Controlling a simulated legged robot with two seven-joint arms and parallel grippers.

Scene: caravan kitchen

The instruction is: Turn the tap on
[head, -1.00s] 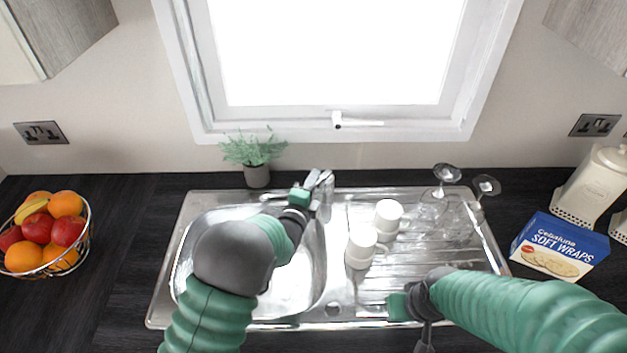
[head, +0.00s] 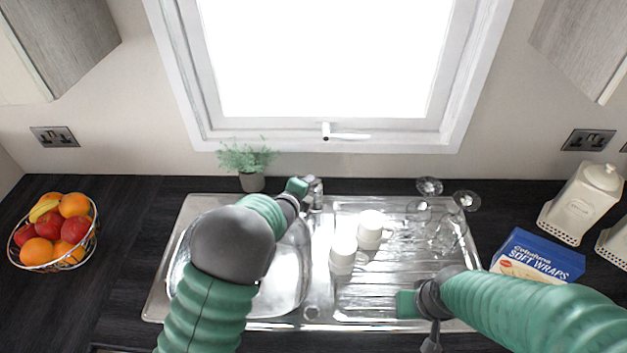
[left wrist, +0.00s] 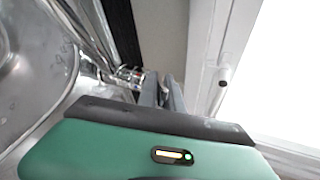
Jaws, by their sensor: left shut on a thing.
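The chrome tap (head: 315,193) stands at the back edge of the steel sink (head: 172,235), beside the bowl. My left gripper (head: 306,182) is at the top of the tap, its green body just left of it and partly hiding it. In the left wrist view the two grey fingers of my left gripper (left wrist: 161,90) are close together beside the tap's chrome (left wrist: 130,74). They are shut on the tap's lever, though the lever itself is mostly hidden. No water is visible. My right gripper (head: 405,303) is over the front of the drainer, fingers not clearly seen.
Two white mugs (head: 343,259) and several upturned glasses (head: 440,235) stand on the drainer. A potted plant (head: 250,170) is behind the sink. A fruit bowl (head: 60,265) is at left; a wraps box (head: 540,257) and white canisters (head: 583,205) are at right.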

